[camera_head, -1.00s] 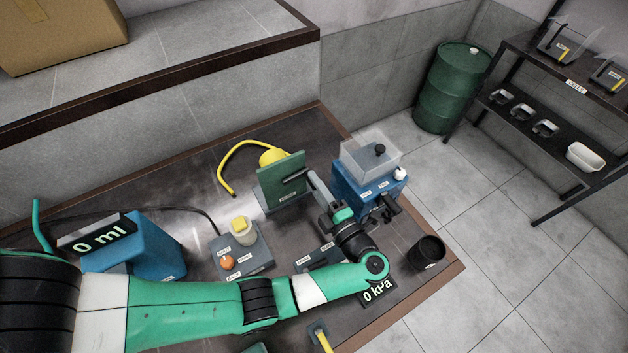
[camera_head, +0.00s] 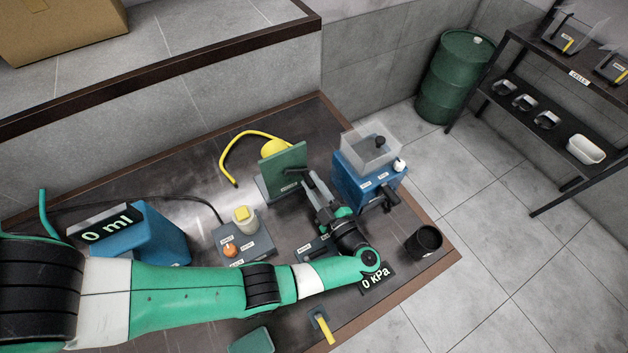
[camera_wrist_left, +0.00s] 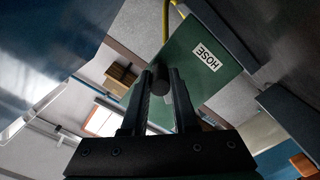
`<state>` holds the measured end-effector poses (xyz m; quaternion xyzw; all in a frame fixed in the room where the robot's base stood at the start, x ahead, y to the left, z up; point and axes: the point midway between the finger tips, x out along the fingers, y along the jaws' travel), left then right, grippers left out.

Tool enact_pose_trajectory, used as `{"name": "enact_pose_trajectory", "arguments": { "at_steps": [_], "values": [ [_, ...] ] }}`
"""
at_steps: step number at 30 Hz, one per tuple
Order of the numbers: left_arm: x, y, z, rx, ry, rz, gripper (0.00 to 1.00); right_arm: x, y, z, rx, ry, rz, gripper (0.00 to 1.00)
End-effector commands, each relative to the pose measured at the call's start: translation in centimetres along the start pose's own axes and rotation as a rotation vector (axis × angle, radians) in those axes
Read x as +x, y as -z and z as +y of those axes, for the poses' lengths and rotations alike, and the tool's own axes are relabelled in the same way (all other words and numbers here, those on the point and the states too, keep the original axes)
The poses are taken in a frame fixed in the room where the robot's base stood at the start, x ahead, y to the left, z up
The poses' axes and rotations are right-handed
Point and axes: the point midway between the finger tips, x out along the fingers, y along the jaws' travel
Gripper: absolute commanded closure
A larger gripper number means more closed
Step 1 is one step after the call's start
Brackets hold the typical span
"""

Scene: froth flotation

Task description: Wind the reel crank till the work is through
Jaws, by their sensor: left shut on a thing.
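The reel is an upright green plate (camera_head: 283,165) on the bench, with a yellow hose (camera_head: 235,150) curling out behind it. In the left wrist view the green plate (camera_wrist_left: 218,85) carries a HOSE label. A short dark crank (camera_head: 291,186) sticks out from the near face of the plate. My left gripper (camera_head: 306,179) reaches it from the right. In the left wrist view its two fingers (camera_wrist_left: 161,75) are closed around the dark round crank grip (camera_wrist_left: 160,87). The fingers hide part of the crank. My right gripper is not in view.
A blue machine (camera_head: 366,185) with a clear box stands right of the reel. A grey control box (camera_head: 243,242) with an orange knob is in front. A black cup (camera_head: 425,241) stands near the right edge. The 0 ml display (camera_head: 107,227) is at left, the 0 kPa display (camera_head: 376,280) near the wrist.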

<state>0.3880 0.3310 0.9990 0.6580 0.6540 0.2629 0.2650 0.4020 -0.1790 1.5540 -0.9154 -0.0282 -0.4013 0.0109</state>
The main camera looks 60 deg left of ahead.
Motion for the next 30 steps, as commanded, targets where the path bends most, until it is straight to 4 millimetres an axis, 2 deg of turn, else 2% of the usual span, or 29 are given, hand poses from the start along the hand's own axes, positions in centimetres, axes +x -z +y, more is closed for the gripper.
{"name": "enact_pose_trajectory", "arguments": {
  "at_steps": [14, 15, 19, 20, 30],
  "values": [
    [-0.01, 0.07, -0.06, 0.016, 0.0, 0.003, 1.0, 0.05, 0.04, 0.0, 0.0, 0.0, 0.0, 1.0],
    [-0.01, 0.08, -0.06, 0.016, 0.0, 0.003, 0.69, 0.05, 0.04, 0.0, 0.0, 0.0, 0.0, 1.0],
    [-0.01, 0.06, -0.06, 0.015, 0.0, 0.002, 0.46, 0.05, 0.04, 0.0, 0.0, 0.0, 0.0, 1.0],
    [-0.01, 0.05, -0.06, 0.015, 0.0, 0.002, 0.43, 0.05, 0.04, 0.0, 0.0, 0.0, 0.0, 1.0],
    [-0.15, 0.01, -0.1, 0.015, 0.0, 0.001, 0.43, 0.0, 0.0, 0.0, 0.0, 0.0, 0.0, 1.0]
  ]
}}
